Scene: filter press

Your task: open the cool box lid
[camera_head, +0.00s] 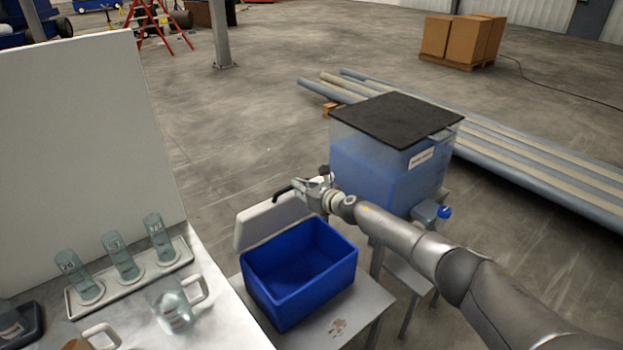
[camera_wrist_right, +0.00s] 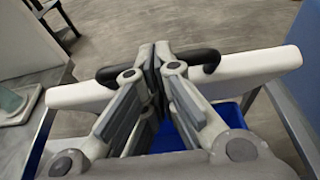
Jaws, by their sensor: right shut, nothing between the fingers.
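The cool box (camera_head: 300,290) is blue and stands on a small grey table in the middle of the head view. Its white lid (camera_head: 270,220) is tilted up at the back, and the empty blue inside shows. My right gripper (camera_head: 293,188) is over the lid's top edge, beside a black handle (camera_head: 282,193). In the right wrist view the fingers of the gripper (camera_wrist_right: 158,62) are shut, with the black handle (camera_wrist_right: 208,60) and the white lid (camera_wrist_right: 250,70) just beyond them. I cannot tell whether they touch the handle. My left gripper is out of view.
A tank with blue liquid and a dark cover (camera_head: 390,150) stands right behind the box. At left, a bench holds a white rack (camera_head: 130,280) with several glass tubes and a glass jug (camera_head: 175,312). Long pipes (camera_head: 530,160) lie on the floor behind.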

